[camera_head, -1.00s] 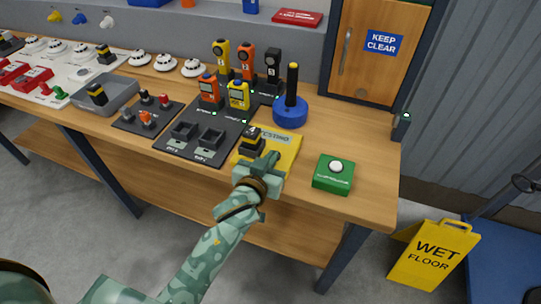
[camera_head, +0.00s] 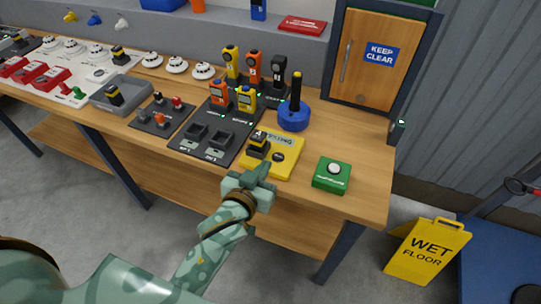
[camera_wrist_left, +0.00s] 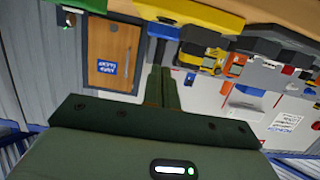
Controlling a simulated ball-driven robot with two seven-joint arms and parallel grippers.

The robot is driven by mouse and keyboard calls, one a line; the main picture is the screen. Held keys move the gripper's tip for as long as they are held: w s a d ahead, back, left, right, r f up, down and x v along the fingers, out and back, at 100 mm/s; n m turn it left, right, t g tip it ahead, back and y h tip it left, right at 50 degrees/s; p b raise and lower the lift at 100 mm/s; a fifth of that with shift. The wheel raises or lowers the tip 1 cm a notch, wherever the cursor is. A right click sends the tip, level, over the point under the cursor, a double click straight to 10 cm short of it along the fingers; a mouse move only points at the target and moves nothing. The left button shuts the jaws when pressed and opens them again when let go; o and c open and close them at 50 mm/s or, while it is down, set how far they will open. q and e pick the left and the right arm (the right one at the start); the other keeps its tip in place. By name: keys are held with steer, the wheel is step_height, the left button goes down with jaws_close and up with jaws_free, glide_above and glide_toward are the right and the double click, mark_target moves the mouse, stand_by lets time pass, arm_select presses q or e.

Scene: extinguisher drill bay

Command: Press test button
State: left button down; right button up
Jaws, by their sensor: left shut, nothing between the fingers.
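A yellow box (camera_head: 284,163) marked TESTING lies near the front edge of the workbench. It has a small dark round button (camera_head: 278,157) with a light rim on top. A black-and-yellow device (camera_head: 258,145) stands at its left side. The box also shows at the top of the left wrist view (camera_wrist_left: 200,18). My left gripper (camera_head: 262,170) is shut and empty, just in front of the box's near edge and clear of the button. Its closed fingers (camera_wrist_left: 162,88) show in the left wrist view. My right gripper is not seen.
A green box with a white button (camera_head: 332,175) sits right of the yellow box. A dark charging dock (camera_head: 196,147) with handheld detectors stands left, and a blue round base with a black rod (camera_head: 294,116) behind. A yellow wet-floor sign (camera_head: 425,252) stands on the floor.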

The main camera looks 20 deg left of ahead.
arm_select(q)
steer(key=shift+v, duration=1.05)
steer(key=shift+d+r, duration=0.1)
steer(key=s+d+f+m+g+h, duration=0.15)
steer(key=s+f+g, duration=0.4)
steer(key=f, duration=0.95)
steer(key=s+f+m+g+y, duration=0.1)
steer(key=s+f+m+g, duration=0.1)
steer(key=s+f, duration=0.95)
steer(key=s+a+f+g, duration=0.3)
steer(key=s+a+f, duration=0.2)
steer(key=s+f, duration=0.4)
steer(key=s+a+f+g+y, duration=0.1)
steer(key=s+a+f+g, duration=0.3)
steer(key=s+f, duration=0.4)
steer(key=s+a, duration=0.1)
steer(key=s, duration=0.5)
steer(key=shift+a+f, duration=0.15)
steer(key=shift+f, duration=0.25)
